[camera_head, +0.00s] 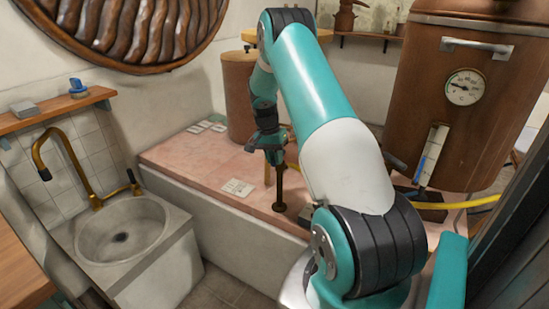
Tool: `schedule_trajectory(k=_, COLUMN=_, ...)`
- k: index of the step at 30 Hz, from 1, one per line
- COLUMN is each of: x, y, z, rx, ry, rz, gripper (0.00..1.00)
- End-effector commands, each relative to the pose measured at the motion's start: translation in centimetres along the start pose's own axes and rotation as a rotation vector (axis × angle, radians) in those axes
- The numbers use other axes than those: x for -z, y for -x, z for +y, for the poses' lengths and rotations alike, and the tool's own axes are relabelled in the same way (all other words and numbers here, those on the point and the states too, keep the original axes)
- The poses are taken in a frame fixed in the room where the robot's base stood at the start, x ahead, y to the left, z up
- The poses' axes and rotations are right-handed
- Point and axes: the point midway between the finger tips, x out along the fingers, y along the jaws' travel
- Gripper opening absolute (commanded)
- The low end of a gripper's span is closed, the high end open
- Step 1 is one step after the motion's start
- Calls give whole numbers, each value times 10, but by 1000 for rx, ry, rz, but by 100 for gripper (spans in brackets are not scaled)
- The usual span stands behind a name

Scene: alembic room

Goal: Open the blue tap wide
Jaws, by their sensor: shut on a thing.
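My gripper (272,155) points down over the pink tiled counter, left of the copper vessel. It is shut at the top of a thin dark brown upright post (279,190), which stands on the counter. What it grips looks to be the tap on this post. My jaws hide the tap's handle, so its blue colour and how far it is turned cannot be seen.
A copper vessel (475,110) with a dial gauge stands at the right, with a yellow hose (470,203) below it. A brown cylinder (238,95) stands behind my gripper. A sink (120,232) with a brass faucet (62,165) is at the left. Flat white tiles (238,188) lie on the counter.

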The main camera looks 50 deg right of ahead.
Motion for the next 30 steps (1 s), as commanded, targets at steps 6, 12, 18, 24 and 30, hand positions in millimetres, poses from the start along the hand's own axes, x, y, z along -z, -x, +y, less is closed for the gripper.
schedule_trajectory(k=6, x=1, y=1, z=0, rx=2, ry=0, rz=3, gripper=45)
schedule_trajectory(k=12, x=0, y=1, z=0, rx=1, ry=0, rz=2, gripper=45)
schedule_trajectory(k=18, x=1, y=22, z=0, rx=3, ry=0, rz=4, gripper=45)
schedule_trajectory(k=24, x=1, y=70, z=-1, rx=5, ry=0, rz=7, gripper=45)
schedule_trajectory(k=30, x=1, y=122, z=-1, rx=6, ry=0, rz=6, gripper=45)
